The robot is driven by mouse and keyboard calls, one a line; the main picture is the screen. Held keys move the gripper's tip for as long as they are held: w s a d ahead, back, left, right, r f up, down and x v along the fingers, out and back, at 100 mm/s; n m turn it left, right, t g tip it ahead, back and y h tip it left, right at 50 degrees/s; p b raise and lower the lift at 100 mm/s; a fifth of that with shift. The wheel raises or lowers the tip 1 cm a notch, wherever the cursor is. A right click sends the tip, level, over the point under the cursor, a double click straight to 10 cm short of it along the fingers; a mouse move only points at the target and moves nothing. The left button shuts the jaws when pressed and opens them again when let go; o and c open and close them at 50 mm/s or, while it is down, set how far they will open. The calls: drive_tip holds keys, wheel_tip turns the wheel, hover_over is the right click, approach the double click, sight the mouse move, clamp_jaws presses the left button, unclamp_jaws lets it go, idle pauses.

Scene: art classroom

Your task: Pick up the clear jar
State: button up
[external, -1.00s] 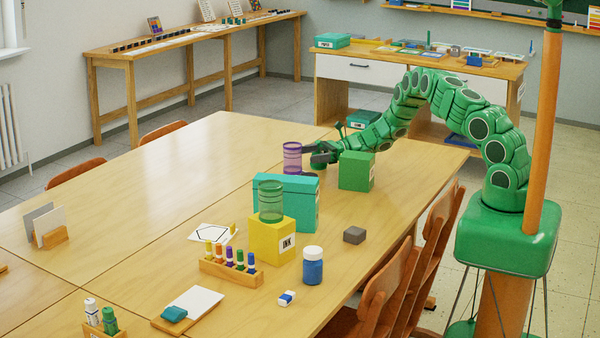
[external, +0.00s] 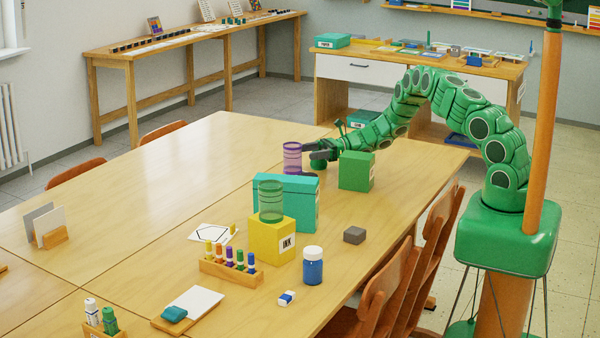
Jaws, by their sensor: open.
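A see-through purple-tinted jar (external: 292,157) stands upright at the teal box (external: 302,203); I cannot tell whether it is on the box's back edge or behind it. A see-through green-tinted jar (external: 270,202) stands on top of the yellow INK box (external: 272,242). No colourless jar is plain to see. My gripper (external: 313,151) is open, with its dark fingers level with the upper part of the purple jar, just at its right side. Whether the fingers touch or straddle the jar cannot be told.
A green box (external: 356,171) stands close by, in front of my wrist. A grey block (external: 354,235), a blue paint jar (external: 313,268) and a rack of small bottles (external: 232,275) are nearer the front. The left and back of the table (external: 200,155) are mostly clear.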

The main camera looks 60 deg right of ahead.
sight(311, 257)
wheel_tip(311, 257, up, 18)
drive_tip(key=s+a+r+n+g+y, duration=0.1)
drive_tip(key=s+a+n+g, duration=0.2)
drive_tip(key=a, duration=1.3)
drive_tip(key=s+a+r+n+g, duration=0.1)
drive_tip(key=s+a+g, duration=0.3)
drive_tip(key=a, duration=1.2)
drive_tip(key=s+a+f+n+g+h, duration=0.25)
drive_tip(key=s+a+n+g, duration=0.3)
drive_tip(key=s+a, duration=1.85)
wheel_tip(311, 257, down, 18)
drive_tip(key=d, duration=0.1)
drive_tip(key=shift+g+h, duration=0.25)
drive_tip(key=shift+s+r+x, duration=0.1)
drive_tip(key=shift+s+x, duration=0.1)
drive_tip(key=shift+x, duration=1.65)
drive_tip(key=shift+s+r+x, duration=0.1)
drive_tip(key=shift+s+x, duration=0.1)
drive_tip(key=shift+x, duration=1.65)
drive_tip(key=c, duration=1.3)
